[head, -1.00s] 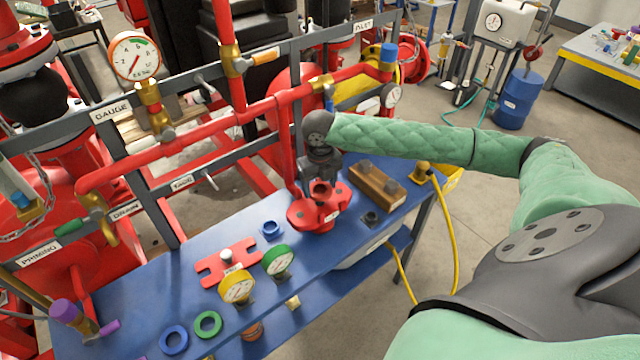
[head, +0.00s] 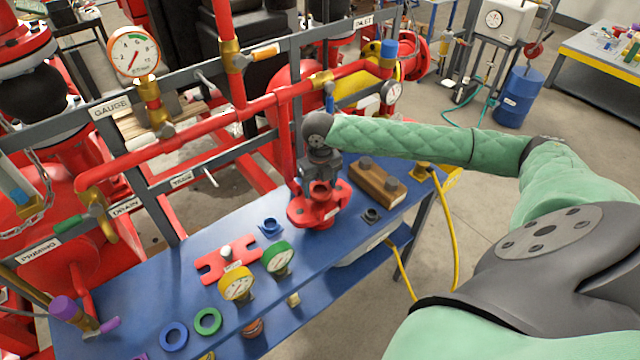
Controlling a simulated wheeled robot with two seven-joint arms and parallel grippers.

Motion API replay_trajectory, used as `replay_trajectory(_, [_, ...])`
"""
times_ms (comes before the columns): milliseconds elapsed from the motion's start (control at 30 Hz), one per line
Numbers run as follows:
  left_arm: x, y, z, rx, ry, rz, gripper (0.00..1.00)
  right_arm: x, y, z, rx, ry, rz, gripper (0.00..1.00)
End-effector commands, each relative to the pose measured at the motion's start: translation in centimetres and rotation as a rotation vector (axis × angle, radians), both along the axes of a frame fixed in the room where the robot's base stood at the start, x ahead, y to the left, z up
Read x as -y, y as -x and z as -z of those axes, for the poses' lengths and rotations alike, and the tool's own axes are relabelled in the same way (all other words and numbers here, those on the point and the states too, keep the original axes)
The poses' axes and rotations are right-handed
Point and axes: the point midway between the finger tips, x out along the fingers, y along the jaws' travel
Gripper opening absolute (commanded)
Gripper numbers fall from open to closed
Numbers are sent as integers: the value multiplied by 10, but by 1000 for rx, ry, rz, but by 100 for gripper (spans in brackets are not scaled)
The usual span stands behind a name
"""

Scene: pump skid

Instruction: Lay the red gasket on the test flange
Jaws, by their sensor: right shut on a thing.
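My right gripper (head: 321,172) points down over the blue bench and is shut on a red piece, which looks like the red gasket (head: 321,189). The test flange (head: 318,213) is a red, broad, round-edged piece on the bench directly below the jaws. The gasket shows as a small red ring shape against the red flange. Red on red, I cannot tell whether it touches the flange face or hangs just above it. The fingers hide part of both. My left gripper is not in view.
A wooden block (head: 377,185) stands close right of the flange. A blue ring piece (head: 270,228), a red slotted plate (head: 227,260) and two gauges (head: 237,283) lie to its left. Blue (head: 173,336) and green (head: 208,321) rings lie nearer. Red pipework (head: 285,140) runs close behind the gripper.

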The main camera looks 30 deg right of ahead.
Motion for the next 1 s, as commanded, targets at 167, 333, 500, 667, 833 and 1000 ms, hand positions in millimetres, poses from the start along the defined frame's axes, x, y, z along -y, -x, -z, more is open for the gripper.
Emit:
replay_trajectory(167, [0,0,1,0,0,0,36,0,0,4,0,0,0,41])
replay_trajectory(333, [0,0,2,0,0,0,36,0,0,7,0,0,0,41])
replay_trajectory(500, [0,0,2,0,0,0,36,0,0,10,0,0,0,41])
replay_trajectory(667, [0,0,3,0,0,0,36,0,0,12,-1,0,0,41])
replay_trajectory(833, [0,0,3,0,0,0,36,0,0,15,0,0,0,41])
replay_trajectory(1000, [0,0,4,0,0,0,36,0,0,18,0,1,0,41])
